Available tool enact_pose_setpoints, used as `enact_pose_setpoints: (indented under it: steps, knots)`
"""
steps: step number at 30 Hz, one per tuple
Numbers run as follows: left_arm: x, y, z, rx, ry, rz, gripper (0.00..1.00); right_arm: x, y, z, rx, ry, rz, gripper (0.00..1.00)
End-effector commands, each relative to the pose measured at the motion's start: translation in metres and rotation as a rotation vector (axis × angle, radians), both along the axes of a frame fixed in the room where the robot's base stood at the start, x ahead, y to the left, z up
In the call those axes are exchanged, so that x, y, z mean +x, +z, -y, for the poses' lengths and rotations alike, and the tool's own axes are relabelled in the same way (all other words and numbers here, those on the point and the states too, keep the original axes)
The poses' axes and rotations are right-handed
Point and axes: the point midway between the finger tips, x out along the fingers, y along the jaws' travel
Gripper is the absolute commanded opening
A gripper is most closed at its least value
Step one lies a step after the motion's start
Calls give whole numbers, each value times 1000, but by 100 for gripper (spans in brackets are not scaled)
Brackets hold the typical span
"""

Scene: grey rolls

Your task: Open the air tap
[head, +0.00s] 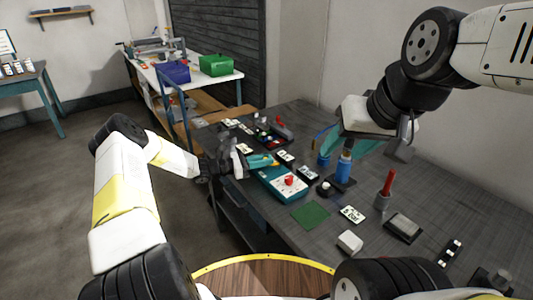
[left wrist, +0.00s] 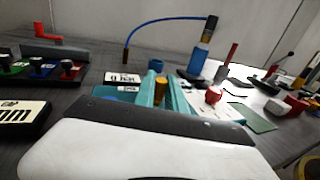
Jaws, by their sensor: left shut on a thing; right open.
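My left gripper (head: 268,162) reaches over the teal box with a white top (head: 276,186). Its teal fingers (left wrist: 165,97) are shut on a small brass-coloured piece (left wrist: 161,88). A red knob (head: 289,181) stands on the box's white top, right of these fingers; it also shows in the left wrist view (left wrist: 213,95). A red lever (left wrist: 48,37) sits on a dark block at the far left of the left wrist view. I cannot tell which part is the air tap. My right gripper (head: 346,146) is open by the top of an upright blue cylinder (head: 344,168).
A blue hose (left wrist: 150,24) arches to the cylinder's top. Small labelled blocks, a green mat (head: 311,214), a white block (head: 350,241) and a red-handled tool (head: 387,184) lie around the dark bench. Blue (head: 173,72) and green (head: 216,65) bins stand on a table behind.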

Motion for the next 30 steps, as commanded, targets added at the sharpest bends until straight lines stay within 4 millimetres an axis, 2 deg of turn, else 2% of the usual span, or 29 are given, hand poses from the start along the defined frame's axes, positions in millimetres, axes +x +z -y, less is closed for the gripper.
enact_pose_setpoints:
  steps: [12, 30]
  knots:
    - [11, -1, 0, 0, -224, 0, 0, 0, 0, 0, 0, 0, 0, 49]
    - [13, 1, 1, -4, -275, -1, 0, 0, 0, 0, 0, 0, 0, 49]
